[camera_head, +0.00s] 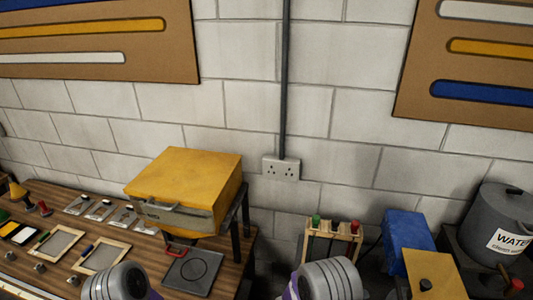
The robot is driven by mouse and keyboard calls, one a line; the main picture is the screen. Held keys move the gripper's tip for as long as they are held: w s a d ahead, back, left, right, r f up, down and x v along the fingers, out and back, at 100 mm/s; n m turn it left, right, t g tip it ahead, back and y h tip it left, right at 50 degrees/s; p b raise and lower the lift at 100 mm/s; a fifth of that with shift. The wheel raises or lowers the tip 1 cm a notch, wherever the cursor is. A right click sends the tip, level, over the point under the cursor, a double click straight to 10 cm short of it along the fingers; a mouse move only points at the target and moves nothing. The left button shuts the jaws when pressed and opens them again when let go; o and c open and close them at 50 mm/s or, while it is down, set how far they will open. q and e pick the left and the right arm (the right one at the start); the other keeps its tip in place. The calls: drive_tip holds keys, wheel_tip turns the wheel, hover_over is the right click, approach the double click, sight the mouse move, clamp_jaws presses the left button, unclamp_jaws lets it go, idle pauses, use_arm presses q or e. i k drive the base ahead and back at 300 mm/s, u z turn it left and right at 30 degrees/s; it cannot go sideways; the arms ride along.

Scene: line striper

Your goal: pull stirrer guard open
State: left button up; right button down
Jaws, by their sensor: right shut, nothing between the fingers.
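A yellow box-shaped housing (187,178) on dark legs stands on the wooden bench, with a grey front strip and a handle (175,207). Below it lies a dark plate with a ring mark (192,271), and a red handle (176,252) shows at its back edge. I cannot tell which part is the stirrer guard. My right gripper (330,278) is at the bottom edge, right of the housing and apart from it; it is shut and empty, its fingers hard to make out. My left arm shows at the bottom left; its gripper fingers are not visible.
The wooden bench (225,262) carries framed screens (103,256) and small cards at left. A rack with green and red tops (333,236), a blue box (408,236), a yellow box (434,276) and a grey water pot (495,222) stand at right. A wall socket (281,168) is behind.

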sight(439, 270)
drive_tip(key=k, duration=1)
